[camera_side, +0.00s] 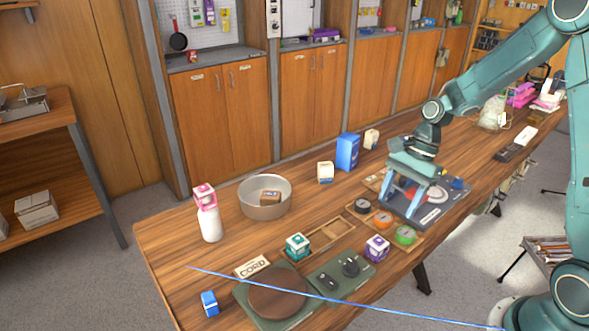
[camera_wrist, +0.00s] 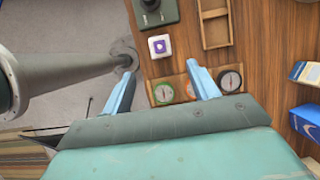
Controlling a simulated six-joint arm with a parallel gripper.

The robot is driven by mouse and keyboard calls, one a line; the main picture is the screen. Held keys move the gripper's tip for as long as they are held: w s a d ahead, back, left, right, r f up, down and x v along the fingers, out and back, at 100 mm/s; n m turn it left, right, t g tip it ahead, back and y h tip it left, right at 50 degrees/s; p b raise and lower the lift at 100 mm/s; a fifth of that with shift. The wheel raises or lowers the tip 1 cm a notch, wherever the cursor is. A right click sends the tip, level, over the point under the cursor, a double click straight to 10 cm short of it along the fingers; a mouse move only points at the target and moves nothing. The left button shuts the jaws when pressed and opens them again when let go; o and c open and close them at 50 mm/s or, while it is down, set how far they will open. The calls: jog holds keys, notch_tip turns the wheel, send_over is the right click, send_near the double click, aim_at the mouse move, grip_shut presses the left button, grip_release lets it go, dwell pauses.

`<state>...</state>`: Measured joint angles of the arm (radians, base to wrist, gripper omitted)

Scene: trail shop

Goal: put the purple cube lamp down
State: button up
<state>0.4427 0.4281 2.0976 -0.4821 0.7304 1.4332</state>
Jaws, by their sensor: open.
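The purple cube lamp (camera_side: 377,248) is a white and purple cube. It stands on the wooden table near its front edge, beside a row of compasses. In the wrist view the purple cube lamp (camera_wrist: 159,46) shows from above as a white square with a purple mark, lying beyond my fingertips. My gripper (camera_side: 399,208) is open over the compass holder, to the right of the lamp and apart from it. In the wrist view my gripper (camera_wrist: 162,78) has its two light blue fingers wide apart, with nothing held between them.
The holder carries black, orange (camera_side: 383,218) and green (camera_side: 405,235) compasses. A teal cube (camera_side: 298,246) stands by an empty wooden tray (camera_side: 333,232). A dark green board (camera_side: 340,275) lies left of the lamp. A metal bowl (camera_side: 264,204) and blue box (camera_side: 347,152) stand farther back.

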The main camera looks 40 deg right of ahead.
jog(key=s+a+r+n+t+h, duration=0.1)
jog(key=s+a+r+n, duration=0.15)
jog(key=r+n, duration=0.3)
jog(key=s+a+r+n+t+h, duration=0.1)
jog(key=s+a+r+n+h, duration=0.1)
jog(key=s+r+n, duration=0.35)
jog(key=s+a+r+n+t+h, duration=0.1)
jog(key=s+r+n+t, duration=0.2)
jog(key=s+r+n, duration=0.4)
jog(key=s, duration=0.2)
jog(key=shift+s+a+t, duration=0.25)
jog(key=shift+s+t, duration=0.05)
jog(key=shift+s, duration=0.05)
